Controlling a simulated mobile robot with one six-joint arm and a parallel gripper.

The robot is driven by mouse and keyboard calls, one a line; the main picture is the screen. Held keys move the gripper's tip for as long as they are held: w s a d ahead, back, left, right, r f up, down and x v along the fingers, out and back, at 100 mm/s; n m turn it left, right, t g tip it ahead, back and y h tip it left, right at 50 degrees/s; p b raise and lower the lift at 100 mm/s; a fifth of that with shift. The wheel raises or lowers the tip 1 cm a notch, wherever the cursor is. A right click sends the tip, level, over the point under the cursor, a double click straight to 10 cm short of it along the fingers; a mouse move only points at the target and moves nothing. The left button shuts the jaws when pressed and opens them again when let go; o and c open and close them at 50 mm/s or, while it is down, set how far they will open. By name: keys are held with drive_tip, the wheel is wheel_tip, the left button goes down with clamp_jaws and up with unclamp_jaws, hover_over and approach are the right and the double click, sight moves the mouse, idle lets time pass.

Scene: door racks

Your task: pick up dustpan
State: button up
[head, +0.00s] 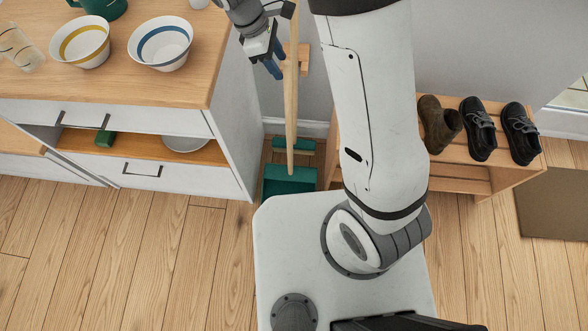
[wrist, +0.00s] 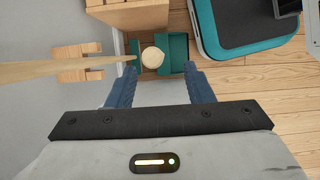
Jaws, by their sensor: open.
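The green dustpan (head: 290,181) stands on the floor between the cabinet and the shoe rack, and shows in the wrist view (wrist: 175,48). A long pale wooden pole (head: 291,105) rises above it in the head view. In the wrist view a round wooden end (wrist: 152,57) shows against the green, between my fingertips in the picture. A wooden pole (wrist: 60,69) also runs in from the left there. I cannot tell how each pole joins the green parts. My gripper (head: 276,68) is open, its blue fingers beside the pole; it shows in the wrist view (wrist: 158,75). I see no grip on anything.
A wooden-topped cabinet (head: 228,50) with bowls stands close left of my gripper. A wooden wall block (head: 303,58) is behind the pole. A shoe rack (head: 460,180) with several dark shoes stands right. Open wooden floor lies at front left.

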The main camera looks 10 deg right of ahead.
sight(288, 77)
drive_tip(key=x, duration=0.6)
drive_tip(key=shift+w+d+f+b, duration=0.1)
drive_tip(key=shift+f+b, duration=0.2)
drive_tip(key=shift+f, duration=0.1)
drive_tip(key=shift+c, duration=0.6)
clamp_jaws()
drive_tip(key=shift+r, duration=0.1)
idle(0.3)
